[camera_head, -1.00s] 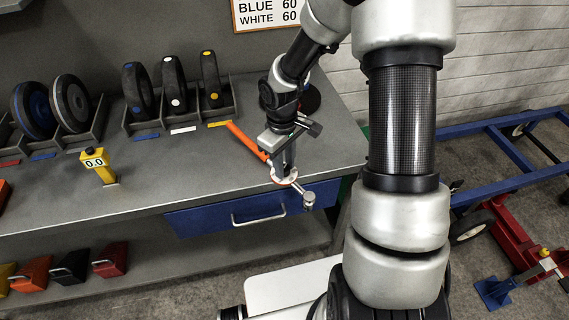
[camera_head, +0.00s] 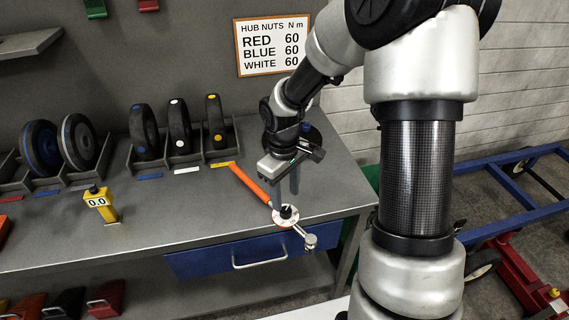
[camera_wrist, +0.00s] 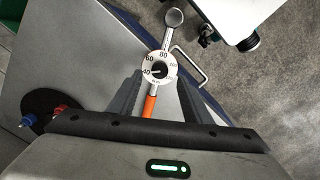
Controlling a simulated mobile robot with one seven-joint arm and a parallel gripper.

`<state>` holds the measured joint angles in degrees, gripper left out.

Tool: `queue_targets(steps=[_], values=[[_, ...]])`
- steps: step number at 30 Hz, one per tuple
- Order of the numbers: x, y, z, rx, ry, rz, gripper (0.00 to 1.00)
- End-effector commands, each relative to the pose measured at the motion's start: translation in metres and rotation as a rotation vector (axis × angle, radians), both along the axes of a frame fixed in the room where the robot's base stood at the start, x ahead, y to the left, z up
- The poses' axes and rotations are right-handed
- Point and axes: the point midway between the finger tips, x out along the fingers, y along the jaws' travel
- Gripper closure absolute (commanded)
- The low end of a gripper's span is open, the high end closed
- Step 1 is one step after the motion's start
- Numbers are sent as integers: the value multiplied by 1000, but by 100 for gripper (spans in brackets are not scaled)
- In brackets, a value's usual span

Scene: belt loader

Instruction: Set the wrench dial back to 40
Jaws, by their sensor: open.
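The wrench (camera_head: 254,188) lies on the bench near its front edge, its orange handle pointing back left and its metal head over the edge. Its round white dial (camera_head: 287,214) has a black knob in the middle. In the wrist view the dial (camera_wrist: 158,69) shows 40, 60 and 80 around its left and top. The knob's light mark seems to lie towards 40, but is too small to be sure. My gripper (camera_head: 284,186) is above and behind the dial, apart from it. In the wrist view its open fingers (camera_wrist: 158,100) stand either side of the orange handle, with nothing held.
A yellow meter (camera_head: 101,206) reading 0.0 stands left on the bench. Wheels in racks (camera_head: 178,150) line the back. A sign (camera_head: 272,46) lists red, blue and white hub nuts at 60. A blue drawer (camera_head: 228,258) is below. The bench middle is clear.

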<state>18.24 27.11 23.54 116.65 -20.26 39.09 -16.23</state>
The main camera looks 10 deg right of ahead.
Motion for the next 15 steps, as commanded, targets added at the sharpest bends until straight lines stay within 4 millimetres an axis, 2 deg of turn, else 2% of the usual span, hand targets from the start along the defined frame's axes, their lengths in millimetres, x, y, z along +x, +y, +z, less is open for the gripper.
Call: queue_targets(steps=[1, 6, 12, 15], values=[[1, -1, 17, -2, -6, -1, 55], [1, 2, 59, -1, -7, 0, 55], [-1, 3, 97, -1, -4, 0, 55], [-1, 4, 108, 0, -3, -1, 55]])
